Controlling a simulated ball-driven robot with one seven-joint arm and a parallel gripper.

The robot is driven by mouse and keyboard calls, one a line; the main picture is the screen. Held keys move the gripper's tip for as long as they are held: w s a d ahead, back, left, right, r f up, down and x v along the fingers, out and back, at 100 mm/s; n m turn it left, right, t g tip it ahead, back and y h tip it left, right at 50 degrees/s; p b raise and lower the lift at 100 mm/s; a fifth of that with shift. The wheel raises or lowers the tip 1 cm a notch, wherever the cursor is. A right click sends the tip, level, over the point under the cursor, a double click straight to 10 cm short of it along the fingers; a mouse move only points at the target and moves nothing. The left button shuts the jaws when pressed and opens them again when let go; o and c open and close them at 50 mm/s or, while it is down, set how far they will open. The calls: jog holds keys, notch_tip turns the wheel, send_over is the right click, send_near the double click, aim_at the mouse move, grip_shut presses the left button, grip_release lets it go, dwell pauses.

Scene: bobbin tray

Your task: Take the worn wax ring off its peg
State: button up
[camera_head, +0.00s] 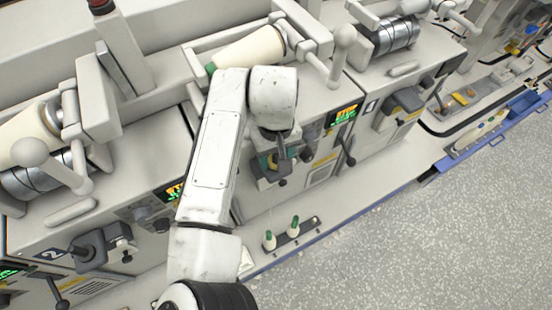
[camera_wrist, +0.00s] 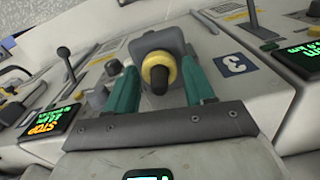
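The wax ring (camera_wrist: 158,62) is yellow and sits around a dark, round-ended peg (camera_wrist: 159,84) in the wrist view. The peg stands out from a grey block (camera_wrist: 150,43) on the machine front. My gripper (camera_wrist: 160,76) is open, with one green finger on each side of the ring and a visible gap on both sides. I cannot tell how far the fingertips are from it in depth. In the head view my gripper (camera_head: 281,158) is at the middle machine's front, and my wrist hides most of the peg and ring.
A lit display (camera_wrist: 52,121) and a black-knobbed lever (camera_wrist: 66,60) are left of the ring in the wrist view; a "3" label (camera_wrist: 235,64) is to the right. In the head view, two green-tipped cones (camera_head: 293,227) stand on a low ledge. Open floor (camera_head: 420,240) lies right.

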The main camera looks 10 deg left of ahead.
jog(key=c, duration=0.7)
jog(key=shift+r, duration=0.15)
